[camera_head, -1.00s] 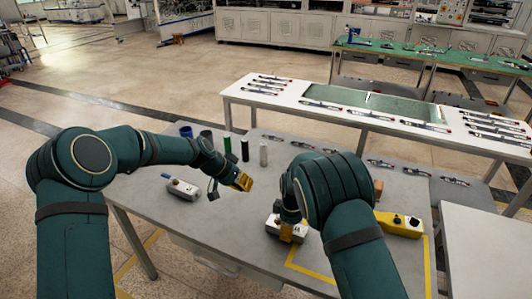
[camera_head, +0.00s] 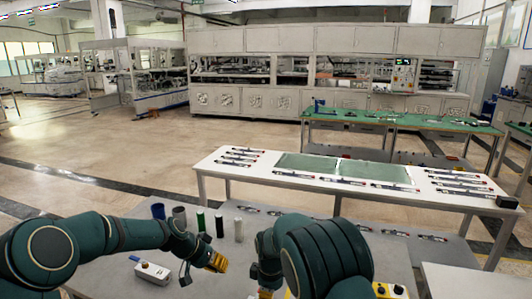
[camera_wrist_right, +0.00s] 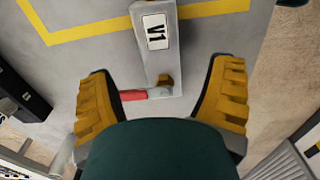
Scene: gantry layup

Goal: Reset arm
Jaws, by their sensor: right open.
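My left gripper (camera_head: 217,262), with yellow fingers, hangs over the grey table (camera_head: 110,275) in the head view, right of a small grey box (camera_head: 152,272). It looks empty, but I cannot tell how far its fingers are apart. My right gripper (camera_wrist_right: 163,80) is open in the right wrist view, its yellow ridged fingers wide apart. A grey block (camera_wrist_right: 158,55) labelled V1, with a red-and-grey lever (camera_wrist_right: 148,94), lies in the area between the fingers, untouched by them. In the head view the right gripper is mostly hidden behind my right arm.
Dark, green and white cylinders (camera_head: 201,221) stand on the table between my arms. A yellow box with black knobs (camera_head: 391,291) shows at the bottom edge. A white table (camera_head: 205,166) with a green mat and several pen-like parts stands beyond. Yellow lines (camera_wrist_right: 90,29) mark the tabletop.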

